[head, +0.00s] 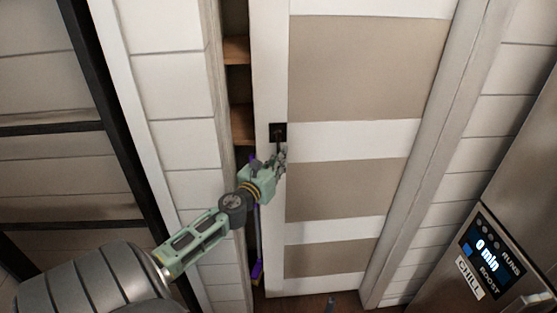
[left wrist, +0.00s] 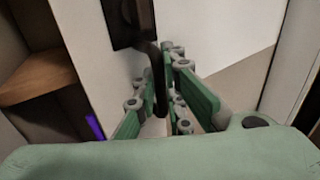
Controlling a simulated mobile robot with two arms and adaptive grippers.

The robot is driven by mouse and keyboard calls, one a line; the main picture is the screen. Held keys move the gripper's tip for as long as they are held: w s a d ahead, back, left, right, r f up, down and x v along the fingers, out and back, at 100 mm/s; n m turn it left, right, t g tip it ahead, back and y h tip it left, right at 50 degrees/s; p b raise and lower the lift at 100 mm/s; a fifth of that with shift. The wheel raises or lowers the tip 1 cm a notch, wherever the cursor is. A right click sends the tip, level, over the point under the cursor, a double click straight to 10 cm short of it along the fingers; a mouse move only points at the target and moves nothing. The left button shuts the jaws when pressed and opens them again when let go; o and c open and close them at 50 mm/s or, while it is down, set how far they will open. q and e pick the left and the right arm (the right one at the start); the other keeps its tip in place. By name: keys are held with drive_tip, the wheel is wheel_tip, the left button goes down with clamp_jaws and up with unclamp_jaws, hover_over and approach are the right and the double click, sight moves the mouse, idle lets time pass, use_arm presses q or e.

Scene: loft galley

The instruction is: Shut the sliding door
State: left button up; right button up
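The sliding door (head: 350,140) is white with beige panels. An open gap with a dark inside stands along its left edge. A black handle (head: 278,131) sits on the door's left stile. In the left wrist view the handle's dark bar (left wrist: 157,80) hangs from its plate and lies between my left gripper's fingers. My left gripper (head: 273,164) is at the handle's lower end, with its green fingers apart on either side of the bar. I cannot tell whether a finger touches it. My right gripper is not in view.
Wooden shelves (head: 238,122) and a purple item (head: 257,270) show inside the gap. A white plank wall (head: 175,90) stands left of it. A steel appliance with a lit display (head: 487,250) is at the lower right.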

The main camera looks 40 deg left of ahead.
use_arm(q)
drive_tip(key=o, duration=0.5)
drive_tip(key=shift+w+d, duration=0.1)
drive_tip(key=shift+c, duration=0.2)
drive_tip(key=v, duration=1.2)
drive_tip(key=shift+r, duration=0.1)
